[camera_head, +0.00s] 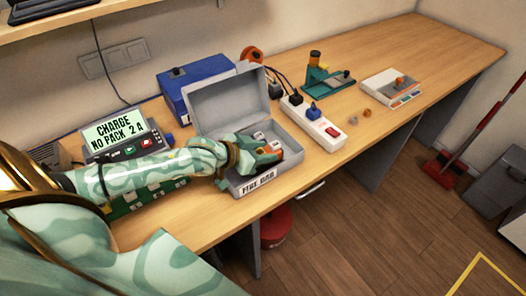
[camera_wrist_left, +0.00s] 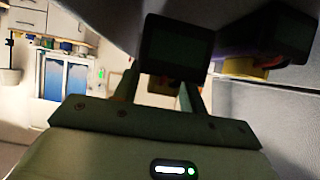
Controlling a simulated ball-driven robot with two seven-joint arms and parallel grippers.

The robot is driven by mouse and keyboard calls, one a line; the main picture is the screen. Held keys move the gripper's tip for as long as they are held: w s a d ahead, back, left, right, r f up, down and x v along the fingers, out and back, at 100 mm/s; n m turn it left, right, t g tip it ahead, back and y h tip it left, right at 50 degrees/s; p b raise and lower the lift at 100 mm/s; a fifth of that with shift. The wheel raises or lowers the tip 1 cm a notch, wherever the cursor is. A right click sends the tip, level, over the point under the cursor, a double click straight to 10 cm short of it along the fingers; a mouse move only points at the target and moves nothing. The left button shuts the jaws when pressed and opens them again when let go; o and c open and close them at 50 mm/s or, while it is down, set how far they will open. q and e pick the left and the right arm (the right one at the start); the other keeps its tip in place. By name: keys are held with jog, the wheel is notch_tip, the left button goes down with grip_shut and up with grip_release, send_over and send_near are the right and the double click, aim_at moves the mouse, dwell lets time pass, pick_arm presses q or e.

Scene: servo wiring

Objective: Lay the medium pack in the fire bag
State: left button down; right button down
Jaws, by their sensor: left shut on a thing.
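The fire bag (camera_head: 257,181) is a grey box with its lid (camera_head: 228,101) standing open and a "FIRE BAG" label on its front. My left gripper (camera_head: 268,155) reaches over the left wall into the open box. It is shut on a pack, which its fingers mostly hide, so its size is hard to judge. Pale items (camera_head: 262,138) show inside the box behind the fingers. In the left wrist view the gripper (camera_wrist_left: 220,45) is dark, with a grey wall (camera_wrist_left: 270,120) close on the right. My right gripper is out of view.
A charger (camera_head: 128,145) reading "CHARGE NO PACK 2 A" stands left of the box. A blue case (camera_head: 192,86) is behind it. A white power strip (camera_head: 313,124) lies close on the right, with a green stand (camera_head: 325,76) and a white device (camera_head: 391,88) beyond. The far right bench is clear.

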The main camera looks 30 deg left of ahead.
pick_arm(q)
jog(key=shift+f, duration=0.5)
jog(key=c, duration=0.8)
grip_release()
jog(key=shift+r+p+v, duration=0.2)
jog(key=shift+p+v, duration=0.8)
jog(key=shift+v, duration=2.15)
jog(key=shift+r+p+v, duration=0.2)
jog(key=shift+p+v, duration=0.8)
jog(key=shift+v, duration=2.15)
jog(key=shift+w+d, duration=0.1)
jog(key=shift+w, duration=0.1)
